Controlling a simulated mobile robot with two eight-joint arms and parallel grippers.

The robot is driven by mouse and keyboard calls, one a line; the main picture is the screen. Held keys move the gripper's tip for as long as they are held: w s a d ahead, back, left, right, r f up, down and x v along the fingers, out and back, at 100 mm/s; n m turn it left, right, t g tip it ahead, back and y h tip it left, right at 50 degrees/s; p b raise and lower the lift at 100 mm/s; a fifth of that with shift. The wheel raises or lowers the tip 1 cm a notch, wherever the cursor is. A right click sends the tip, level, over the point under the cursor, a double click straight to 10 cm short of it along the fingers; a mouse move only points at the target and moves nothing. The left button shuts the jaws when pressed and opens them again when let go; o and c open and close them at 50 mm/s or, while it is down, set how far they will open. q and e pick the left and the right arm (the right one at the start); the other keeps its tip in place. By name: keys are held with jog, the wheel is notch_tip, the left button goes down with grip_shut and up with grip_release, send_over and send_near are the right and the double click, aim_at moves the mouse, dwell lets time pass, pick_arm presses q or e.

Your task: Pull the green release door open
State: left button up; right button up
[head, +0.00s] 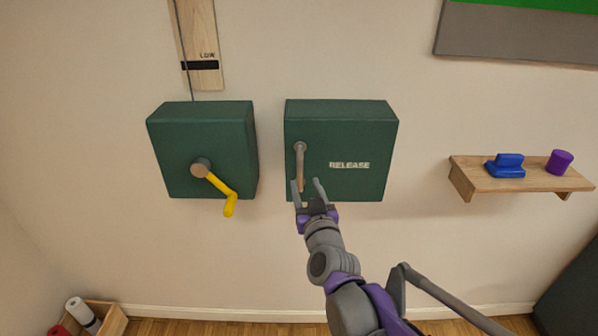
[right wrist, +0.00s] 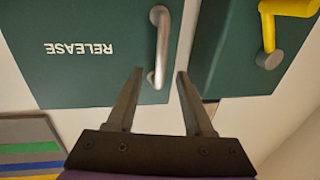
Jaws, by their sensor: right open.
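The green release door (head: 360,150) is the front of a dark green wall box marked RELEASE, and it looks shut. A grey vertical bar handle (head: 300,160) is on its left side. My right gripper (head: 307,184) is open at the lower end of the handle. In the right wrist view the door (right wrist: 80,50) appears upside down, and the handle (right wrist: 161,45) stands just beyond and between the open fingertips (right wrist: 160,72). I cannot tell whether they touch it. My left gripper is not in view.
A second green box (head: 215,130) with a yellow crank (head: 222,190) is on the wall to the left. A wooden shelf (head: 530,180) at right holds a blue object (head: 506,167) and a purple cup (head: 559,162). A wooden crate (head: 108,318) stands on the floor at lower left.

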aim_at(301, 174)
jog(key=w, duration=0.3)
jog(key=w+a, duration=0.1)
jog(key=w, duration=0.2)
jog(key=shift+w+a, duration=0.2)
jog(key=shift+w, duration=0.15)
grip_shut()
dwell(1.1)
